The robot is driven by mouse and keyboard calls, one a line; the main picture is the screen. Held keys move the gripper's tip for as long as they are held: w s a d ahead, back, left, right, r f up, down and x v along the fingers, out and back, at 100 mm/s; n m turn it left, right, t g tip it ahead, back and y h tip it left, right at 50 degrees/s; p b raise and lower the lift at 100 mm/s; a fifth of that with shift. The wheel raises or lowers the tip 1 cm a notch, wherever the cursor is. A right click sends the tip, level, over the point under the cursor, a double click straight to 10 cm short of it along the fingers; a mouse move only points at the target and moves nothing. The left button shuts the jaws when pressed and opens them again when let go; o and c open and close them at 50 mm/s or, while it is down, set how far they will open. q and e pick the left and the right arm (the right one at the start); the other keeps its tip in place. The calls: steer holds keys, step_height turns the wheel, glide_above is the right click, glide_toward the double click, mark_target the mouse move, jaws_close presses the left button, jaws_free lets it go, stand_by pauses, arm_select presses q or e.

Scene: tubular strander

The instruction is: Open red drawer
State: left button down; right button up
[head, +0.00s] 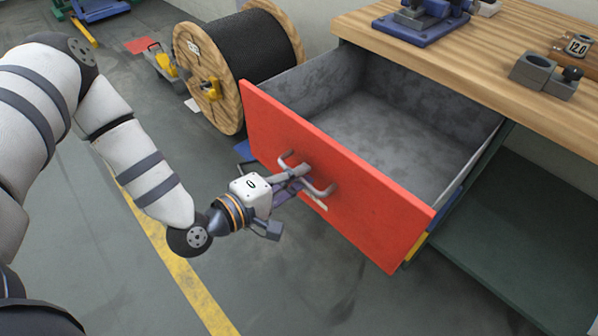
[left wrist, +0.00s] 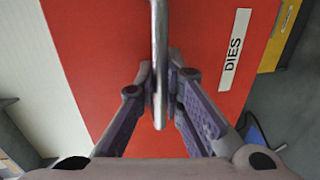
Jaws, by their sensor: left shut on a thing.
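The red drawer (head: 335,178) is pulled out from under the wooden workbench, and its grey inside shows empty. A metal bar handle (head: 318,188) sits on its red front. My left gripper (head: 300,172) is at the handle, shut on it. In the left wrist view the red drawer front (left wrist: 100,50) fills most of the picture, with a label reading DIES (left wrist: 234,49). There the handle (left wrist: 159,60) runs between the two fingers of my left gripper (left wrist: 160,85). My right gripper is not in view.
The wooden workbench top (head: 480,65) carries a blue-based fixture (head: 420,22) and grey blocks (head: 545,75). A large cable reel (head: 235,60) stands on the floor behind the drawer's left side. A dark green shelf (head: 510,225) is at the right. A yellow line (head: 175,255) crosses the open floor.

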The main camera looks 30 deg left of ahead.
arm_select(q)
steer(key=c, duration=1.7)
jaws_free()
steer(key=v, duration=1.2)
steer(key=shift+d, duration=0.1)
steer(key=s+d+f+m+g+p, duration=0.1)
steer(key=s+d+f+m+g, duration=0.45)
steer(key=s+f+g, duration=0.35)
steer(key=s+a+f+m+g+y, duration=0.1)
steer(key=s+m+g, duration=0.1)
steer(key=s, duration=0.3)
steer(key=s+a+f+m+g+y+p, duration=0.1)
steer(key=s+a+f+m+g+y, duration=0.1)
steer(key=s, duration=0.3)
steer(key=s+a+f+m+g+y, duration=0.1)
steer(key=s+f+m+g+y, duration=0.1)
steer(key=s+m+g, duration=0.2)
steer(key=shift+s+a+p, duration=0.3)
steer(key=shift+s+p, duration=0.05)
steer(key=shift+s, duration=0.6)
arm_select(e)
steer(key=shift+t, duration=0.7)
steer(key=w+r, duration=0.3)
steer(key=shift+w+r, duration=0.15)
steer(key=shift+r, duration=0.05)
